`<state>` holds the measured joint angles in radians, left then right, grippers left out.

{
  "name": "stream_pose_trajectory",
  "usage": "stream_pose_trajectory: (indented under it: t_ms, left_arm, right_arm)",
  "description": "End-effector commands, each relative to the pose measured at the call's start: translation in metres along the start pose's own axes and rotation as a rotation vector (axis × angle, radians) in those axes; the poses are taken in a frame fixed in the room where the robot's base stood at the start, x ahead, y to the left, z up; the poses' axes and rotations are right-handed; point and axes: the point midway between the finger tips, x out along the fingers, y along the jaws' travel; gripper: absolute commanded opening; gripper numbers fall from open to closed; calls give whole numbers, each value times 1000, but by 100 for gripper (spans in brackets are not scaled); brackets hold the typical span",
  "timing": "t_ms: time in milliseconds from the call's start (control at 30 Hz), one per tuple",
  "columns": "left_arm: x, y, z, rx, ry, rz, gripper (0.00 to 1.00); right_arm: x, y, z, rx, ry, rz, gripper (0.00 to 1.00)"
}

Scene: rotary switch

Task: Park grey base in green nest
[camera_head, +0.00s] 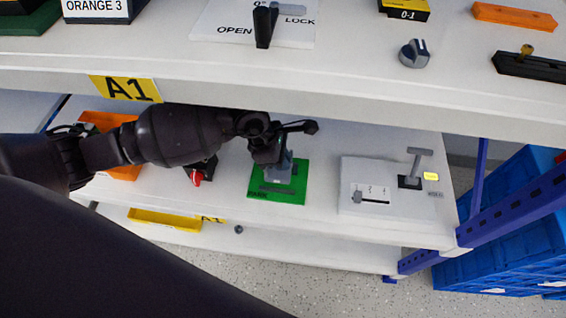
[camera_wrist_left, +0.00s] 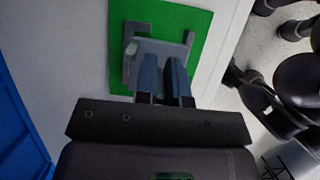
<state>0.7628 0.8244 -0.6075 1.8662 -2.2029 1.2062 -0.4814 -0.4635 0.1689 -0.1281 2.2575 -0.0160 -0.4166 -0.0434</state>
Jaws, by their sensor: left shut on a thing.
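The green nest (camera_head: 256,191) is a flat green plate with grey raised edges, lying on the lower shelf. It also shows in the left wrist view (camera_wrist_left: 195,20). The grey base (camera_head: 286,169) is over the plate, between its raised edges; whether it rests flat on it I cannot tell. In the left wrist view the grey base (camera_wrist_left: 150,48) shows just beyond the fingertips. My left gripper (camera_head: 278,152) reaches down from above and is shut on the grey base; its fingers (camera_wrist_left: 163,72) hide part of it. My right gripper is not seen.
Right of the nest stands a white panel (camera_head: 350,205) with a grey T-handle (camera_head: 417,160). Left of it is a red knob (camera_head: 196,179) on a dark base. The upper shelf edge (camera_head: 300,100), labelled A1, hangs close above my arm. Blue crates (camera_head: 510,225) stand at right.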

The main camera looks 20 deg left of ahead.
Motion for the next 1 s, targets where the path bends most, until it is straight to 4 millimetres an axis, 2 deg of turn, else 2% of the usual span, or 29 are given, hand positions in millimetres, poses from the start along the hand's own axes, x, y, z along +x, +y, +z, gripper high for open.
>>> stream_pose_trajectory:
  t_ms: [33, 100, 300, 567, 600, 733, 1000]
  left_arm:
    - [14, -2, -6, -6, 2, -11, 0]
    - [21, -2, -9, -6, 1, -8, 0]
    - [21, 0, -8, -1, -1, 0, 0]
    - [24, 0, -10, -1, 0, -2, 0]
    - [24, 0, -10, -1, 0, -1, 16]
    - [23, 0, -10, -1, 0, -1, 36]
    - [23, 0, -9, -1, -1, -1, 36]
  right_arm:
    - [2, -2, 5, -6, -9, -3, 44]
    - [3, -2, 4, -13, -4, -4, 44]
    - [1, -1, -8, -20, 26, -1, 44]
    - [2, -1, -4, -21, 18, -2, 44]
    - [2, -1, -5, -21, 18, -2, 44]
    - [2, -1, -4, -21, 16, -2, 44]
    - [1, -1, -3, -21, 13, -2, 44]
